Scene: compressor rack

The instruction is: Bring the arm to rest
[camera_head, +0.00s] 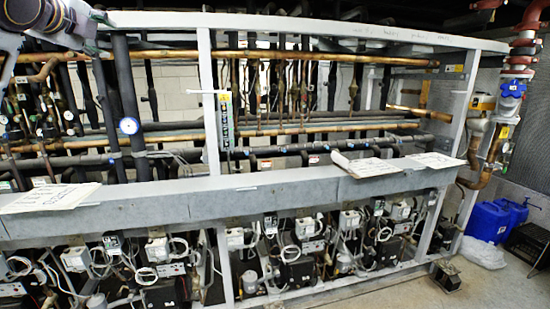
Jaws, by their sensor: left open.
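My left arm (35,15) comes in at the top left corner, raised in front of the upper pipes. My left gripper (92,24) is at its right end, small and partly cut off by the top edge. It is open, and I see nothing held in it. It appears apart from the rack, though the depth is hard to judge. My right arm and right gripper are not in view.
A grey compressor rack (210,95) with copper and black pipes fills most of the view. Papers (365,166) lie on its ledge. Blue containers (487,222) stand at the right. A blue-handled valve (513,88) is at the upper right. Bare floor (400,295) shows at the lower right.

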